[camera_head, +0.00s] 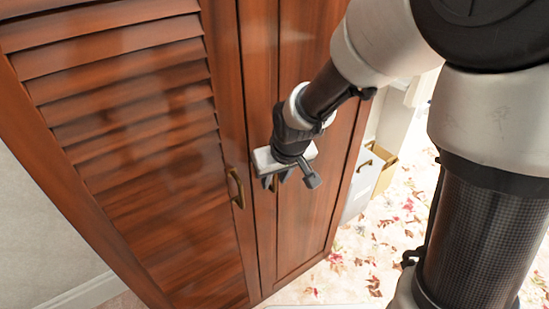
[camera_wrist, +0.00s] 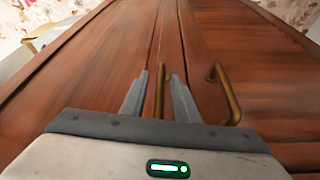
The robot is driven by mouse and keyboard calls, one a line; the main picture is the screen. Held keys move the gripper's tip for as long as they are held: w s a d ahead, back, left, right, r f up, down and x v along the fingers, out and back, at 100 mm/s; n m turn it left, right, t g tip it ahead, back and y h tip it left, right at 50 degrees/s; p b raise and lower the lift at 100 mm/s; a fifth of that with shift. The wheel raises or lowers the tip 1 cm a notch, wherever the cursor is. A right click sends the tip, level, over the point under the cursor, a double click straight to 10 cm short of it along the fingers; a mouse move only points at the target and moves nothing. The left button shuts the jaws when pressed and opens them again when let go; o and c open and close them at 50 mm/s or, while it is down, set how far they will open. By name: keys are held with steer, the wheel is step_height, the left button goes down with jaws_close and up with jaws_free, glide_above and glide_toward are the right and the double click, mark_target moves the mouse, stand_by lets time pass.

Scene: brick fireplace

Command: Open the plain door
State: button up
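The plain door (camera_head: 317,190) is the smooth reddish-brown right door of a wooden cabinet and looks closed. In the wrist view it fills the left side (camera_wrist: 105,85). Its brass handle (camera_wrist: 159,90) shows between my two fingers there; in the head view it is mostly hidden behind my gripper (camera_head: 288,182). My gripper (camera_wrist: 158,76) is open, with one finger on each side of the handle in the picture. I cannot tell whether the fingers touch it or how far they reach around it.
The slatted left door (camera_head: 135,130) is closed, and its own brass handle (camera_head: 236,188) sits close to my gripper. A white box-like unit (camera_head: 362,182) stands right of the cabinet. Floral carpet (camera_head: 400,230) lies clear in front on the right.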

steer(key=shift+f, duration=0.15)
steer(key=shift+c, duration=0.4)
jaws_close()
steer(key=shift+s+d, duration=0.1)
steer(key=shift+d, duration=0.05)
